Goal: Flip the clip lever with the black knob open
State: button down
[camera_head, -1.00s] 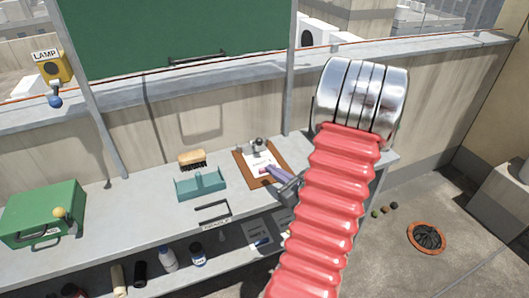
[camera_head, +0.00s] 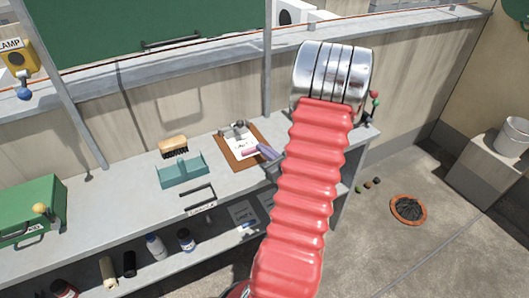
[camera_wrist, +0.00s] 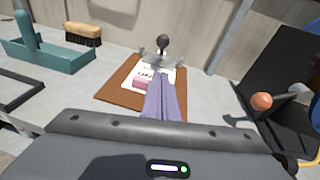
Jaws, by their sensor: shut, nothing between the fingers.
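A brown clipboard (camera_head: 232,157) lies on the grey bench with white paper on it. It also shows ahead in the wrist view (camera_wrist: 112,93). At its far edge is a metal clip (camera_wrist: 150,57) with an upright lever ending in a black knob (camera_wrist: 163,41); the clip looks small in the head view (camera_head: 236,129). My gripper (camera_wrist: 165,72) has its purple fingers together and empty, pointing over the paper toward the clip, short of the knob. In the head view the gripper (camera_head: 260,149) is over the board's right part, its wrist partly hidden by my red arm.
A pink block (camera_wrist: 143,85) lies on the paper left of the fingers. A teal tray (camera_head: 183,172) and a brush (camera_head: 173,146) stand left of the board. A green box (camera_head: 30,208) is far left. A dark panel with an orange knob (camera_wrist: 262,101) is at right.

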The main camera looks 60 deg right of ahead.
aim_at(253, 147)
jog(key=x, duration=0.6)
jog(key=shift+w, duration=0.35)
jog(key=shift+w+d+r, duration=0.2)
jog(key=shift+w+r, duration=0.15)
jog(key=shift+w, duration=0.1)
jog(key=shift+w+d+r, duration=0.2)
jog(key=shift+w+r, duration=0.2)
jog(key=shift+w, duration=0.05)
jog(key=shift+w+d+r, duration=0.25)
jog(key=shift+w+r, duration=0.15)
jog(key=shift+w, duration=0.15)
